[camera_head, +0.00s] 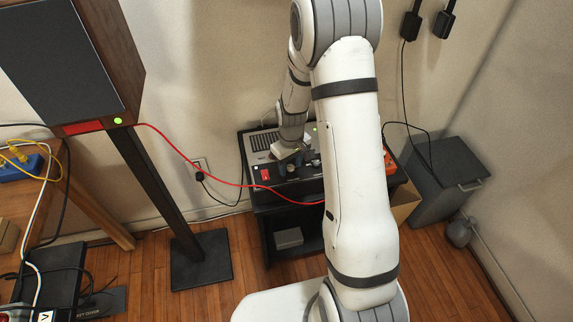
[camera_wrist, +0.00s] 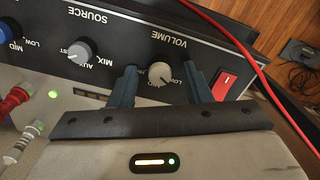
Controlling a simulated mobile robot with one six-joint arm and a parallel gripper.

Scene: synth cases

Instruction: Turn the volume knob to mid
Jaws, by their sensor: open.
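The volume knob (camera_wrist: 160,73) is a small cream knob on a black panel (camera_wrist: 127,40), under the upside-down word VOLUME in the wrist view. LOW is printed beside it; another label near it is partly hidden. I cannot tell clearly where its pointer aims. My gripper (camera_wrist: 162,78) is open, with one dark blue finger on each side of the knob and a gap to it on both sides.
A red switch (camera_wrist: 225,84) sits close to the right finger. A grey source knob (camera_wrist: 79,52) is left of the fingers. Red (camera_wrist: 14,100) and white (camera_wrist: 18,146) plugs stand at far left. A red cable (camera_wrist: 240,45) crosses at right. A speaker (camera_head: 70,55) stands at left.

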